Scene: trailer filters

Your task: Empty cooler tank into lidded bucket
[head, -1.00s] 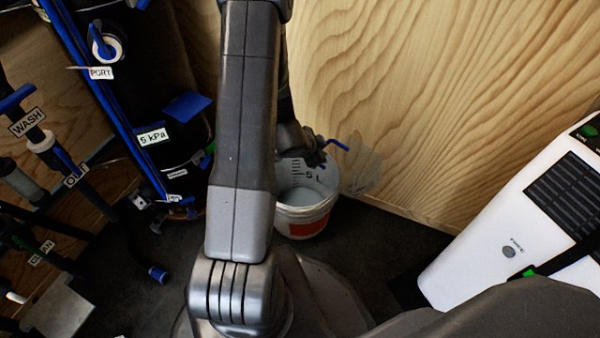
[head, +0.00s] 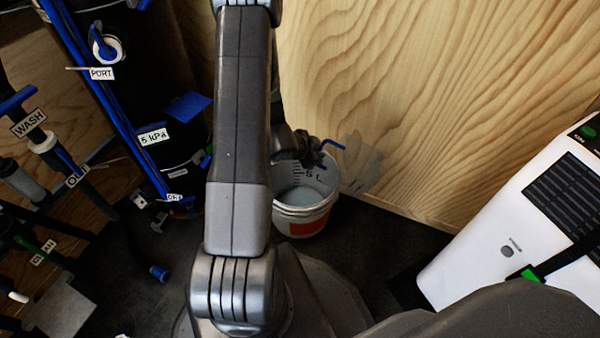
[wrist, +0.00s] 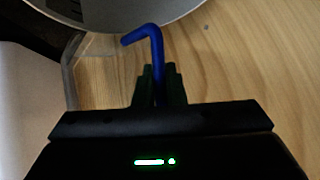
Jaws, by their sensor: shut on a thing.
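My gripper (head: 316,156) is above the back right rim of the bucket and shut on a blue bent handle (head: 333,144). In the wrist view the handle (wrist: 155,48) rises between the fingers (wrist: 159,88) and bends left. A see-through piece (head: 362,163) shows faintly beside the bucket, right of the handle; whether it is joined to the handle is unclear. The white bucket (head: 320,212), marked 5 L, is open on top, with a pale grey surface inside. The white cooler (head: 480,245) stands at the right. I cannot make out a lid.
A wooden wall (head: 430,100) rises close behind the bucket. At the left are a black cylinder (head: 140,95) with blue fittings and several labelled hoses and valves (head: 45,145). Dark floor (head: 375,240) is clear between bucket and cooler.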

